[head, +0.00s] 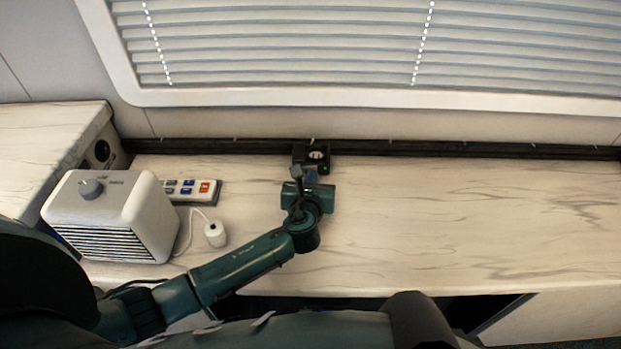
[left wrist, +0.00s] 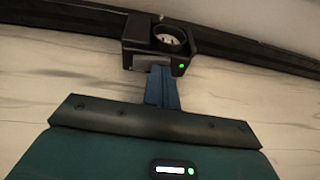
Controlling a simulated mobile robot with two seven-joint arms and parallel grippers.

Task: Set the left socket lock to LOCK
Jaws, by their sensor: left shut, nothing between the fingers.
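A black socket module (head: 317,154) sits on the dark rail at the back of the counter, with a round socket and a small green light. It also shows in the left wrist view (left wrist: 171,38), where a grey strip runs along its front face. I cannot read any LOCK marking or tell the lock's position. My left gripper (head: 311,174) is shut and empty, directly in front of the module. In the left wrist view its blue fingertips (left wrist: 158,70) reach the module's lower front edge; I cannot tell whether they touch. My right gripper is not in view.
The black rail (head: 450,149) runs along the wall under the window blinds. A white heater (head: 113,215), a strip with coloured switches (head: 191,190) and a small white plug (head: 215,235) are on the left. The counter (head: 470,220) to the right is clear.

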